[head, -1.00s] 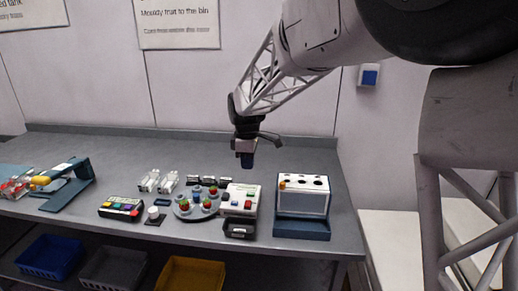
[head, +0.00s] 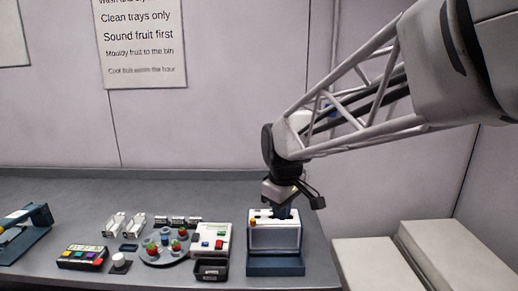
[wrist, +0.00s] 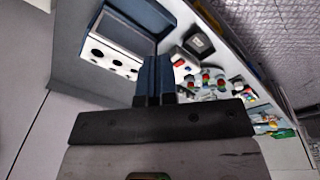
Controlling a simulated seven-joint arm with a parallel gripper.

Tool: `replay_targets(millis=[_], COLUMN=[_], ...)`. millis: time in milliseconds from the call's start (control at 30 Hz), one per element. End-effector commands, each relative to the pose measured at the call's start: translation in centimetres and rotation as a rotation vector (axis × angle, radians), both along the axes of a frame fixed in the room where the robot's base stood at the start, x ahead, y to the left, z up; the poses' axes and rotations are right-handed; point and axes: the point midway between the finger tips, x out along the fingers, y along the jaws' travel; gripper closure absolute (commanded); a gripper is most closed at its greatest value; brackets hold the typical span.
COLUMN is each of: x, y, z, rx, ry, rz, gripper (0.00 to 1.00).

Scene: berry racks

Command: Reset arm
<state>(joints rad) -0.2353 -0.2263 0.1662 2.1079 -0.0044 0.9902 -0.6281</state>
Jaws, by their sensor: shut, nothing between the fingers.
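My gripper (head: 283,211) points down in the head view, at the top of a white box with round holes (head: 274,238). The box has a blue front tray. Whether the fingertips are above or behind the box top is hard to tell in the head view. In the wrist view my gripper (wrist: 155,72) has its two dark blue fingers close together with nothing between them. The holed white box (wrist: 112,58) shows to the left of the fingers there.
A round grey plate with several fruits (head: 163,256) and a white device with coloured buttons (head: 210,239) stand left of the box. A black button panel (head: 83,258) is further left. The back of the grey table (head: 120,187) is clear.

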Motion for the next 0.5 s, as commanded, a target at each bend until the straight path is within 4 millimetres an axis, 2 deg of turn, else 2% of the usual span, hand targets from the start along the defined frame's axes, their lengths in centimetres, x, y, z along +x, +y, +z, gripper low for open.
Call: replay_targets(millis=[33, 200, 500], x=[-1.3, -5.1, -12.1], y=[-1.1, -4.0, -8.3], z=[0.3, 0.4, -0.1], rx=[0.005, 0.02, 0.053], ry=[-0.008, -0.026, -0.06], rz=[-0.042, -0.188, -0.444], gripper=[1.0, 1.0, 1.0])
